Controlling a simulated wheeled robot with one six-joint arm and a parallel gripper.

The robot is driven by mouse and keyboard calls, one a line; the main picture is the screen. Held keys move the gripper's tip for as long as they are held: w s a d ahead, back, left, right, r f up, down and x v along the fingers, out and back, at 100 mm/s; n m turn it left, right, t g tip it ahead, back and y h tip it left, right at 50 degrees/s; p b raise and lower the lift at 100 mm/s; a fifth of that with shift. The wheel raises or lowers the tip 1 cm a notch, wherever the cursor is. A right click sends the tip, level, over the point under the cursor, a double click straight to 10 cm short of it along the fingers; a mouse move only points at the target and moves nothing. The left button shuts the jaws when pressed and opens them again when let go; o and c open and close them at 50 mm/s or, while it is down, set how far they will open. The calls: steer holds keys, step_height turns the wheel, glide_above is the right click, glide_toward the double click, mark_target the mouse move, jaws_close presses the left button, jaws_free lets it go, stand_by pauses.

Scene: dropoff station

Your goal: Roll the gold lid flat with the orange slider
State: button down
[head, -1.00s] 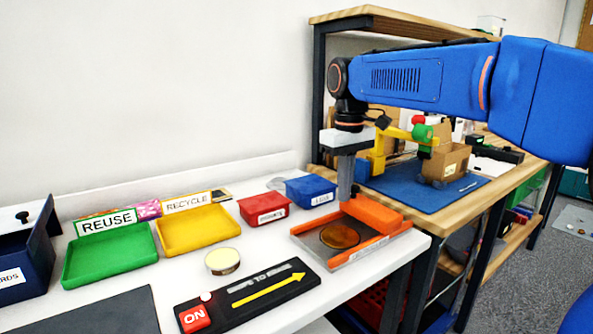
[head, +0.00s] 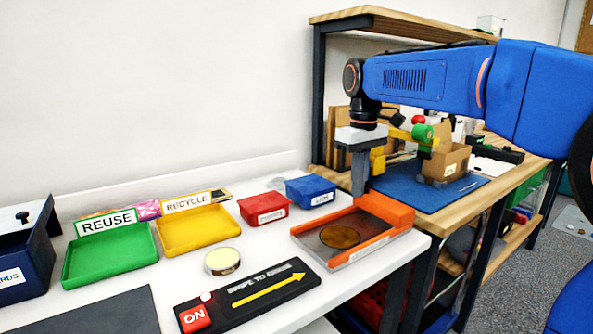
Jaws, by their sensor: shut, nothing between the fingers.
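The gold lid (head: 340,237) is a round, brownish-gold disc lying on the bed of a low grey tray with an orange rail along its front side. The orange slider (head: 386,209) is a block across the right end of that tray, to the right of the lid and apart from it. My gripper (head: 359,189) points down with its fingers shut and empty. Its tips are at the back left end of the slider; I cannot tell whether they touch it.
A round tin (head: 222,261) and a black panel with a yellow arrow (head: 268,288) lie left of the tray. Blue (head: 311,190), red (head: 264,208), yellow (head: 198,234) and green (head: 108,256) bins stand behind. A wooden bench (head: 440,215) adjoins at right.

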steer(key=shift+s+a+f, duration=0.1)
steer(key=shift+f, duration=0.45)
steer(key=shift+s+a, duration=0.25)
steer(key=shift+a, duration=0.1)
steer(key=shift+w+r, duration=0.15)
steer(key=shift+r, duration=3.55)
steer(key=c, duration=1.7)
jaws_free()
steer(key=shift+d+r, duration=0.15)
steer(key=shift+o, duration=1.1)
steer(key=d+r+n+y, duration=0.4)
steer(key=d+r+n, duration=0.4)
steer(key=d+r, duration=0.1)
steer(key=shift+w+d+r+t, duration=0.25)
steer(key=shift+d+r+t, duration=0.05)
steer(key=shift+r, duration=0.35)
steer(key=n, duration=0.1)
glide_toward(369, 183)
steer(key=x, duration=0.8)
steer(key=shift+a, duration=0.4)
